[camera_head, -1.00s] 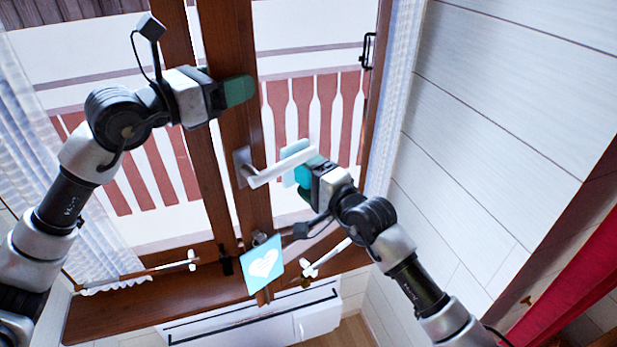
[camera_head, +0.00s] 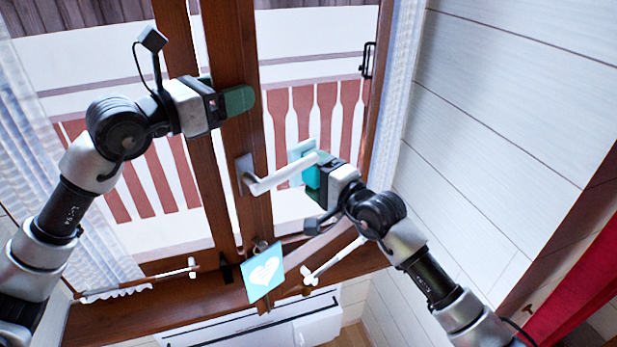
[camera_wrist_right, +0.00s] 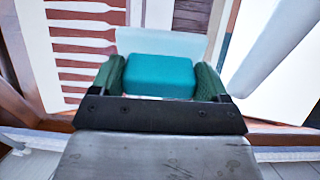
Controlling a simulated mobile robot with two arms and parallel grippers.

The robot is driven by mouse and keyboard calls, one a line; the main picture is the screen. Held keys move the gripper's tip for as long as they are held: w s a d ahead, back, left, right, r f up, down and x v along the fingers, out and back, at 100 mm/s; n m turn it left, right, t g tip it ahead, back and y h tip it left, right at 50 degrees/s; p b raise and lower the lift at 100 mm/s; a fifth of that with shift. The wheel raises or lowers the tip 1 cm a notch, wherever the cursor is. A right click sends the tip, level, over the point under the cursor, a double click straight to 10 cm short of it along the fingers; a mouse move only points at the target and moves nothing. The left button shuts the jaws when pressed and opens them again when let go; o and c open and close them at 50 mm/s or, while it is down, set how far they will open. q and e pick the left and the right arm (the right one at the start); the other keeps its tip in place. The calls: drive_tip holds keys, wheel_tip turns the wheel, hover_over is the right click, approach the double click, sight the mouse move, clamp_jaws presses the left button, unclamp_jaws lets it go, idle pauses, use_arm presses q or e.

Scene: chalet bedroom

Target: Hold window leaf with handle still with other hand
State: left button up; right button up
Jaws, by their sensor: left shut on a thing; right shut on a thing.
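The window leaf with handle (camera_head: 231,60) has a brown wooden frame and a white lever handle (camera_head: 277,177). My left gripper (camera_head: 238,101) is at the upright frame of this leaf, above the handle. It is shut on the frame; one green finger lies across the wood and the other is mostly hidden. My right gripper (camera_head: 312,172) is shut on a teal block (camera_wrist_right: 158,76), which has a pale blue plate (camera_wrist_right: 160,44) at its far side. The block and plate are just right of the handle's free end in the head view; whether they touch it I cannot tell.
A pale blue card with a white heart (camera_head: 265,272) hangs below the handle. White curtains (camera_head: 75,200) flank the window. A wooden sill (camera_head: 160,310) and a white radiator (camera_head: 250,331) lie below. A panelled wall (camera_head: 490,130) is at the right.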

drive_tip(key=shift+w+d+r+t, duration=0.3)
drive_tip(key=shift+w+d+r, duration=0.55)
drive_tip(key=shift+r, duration=0.2)
drive_tip(key=shift+c, duration=0.4)
drive_tip(key=shift+w+d, duration=2.2)
drive_tip(key=shift+w, duration=0.05)
drive_tip(key=shift+s+d, duration=0.1)
drive_tip(key=v, duration=0.5)
drive_tip(key=shift+s+d, duration=0.25)
drive_tip(key=shift+d, duration=0.05)
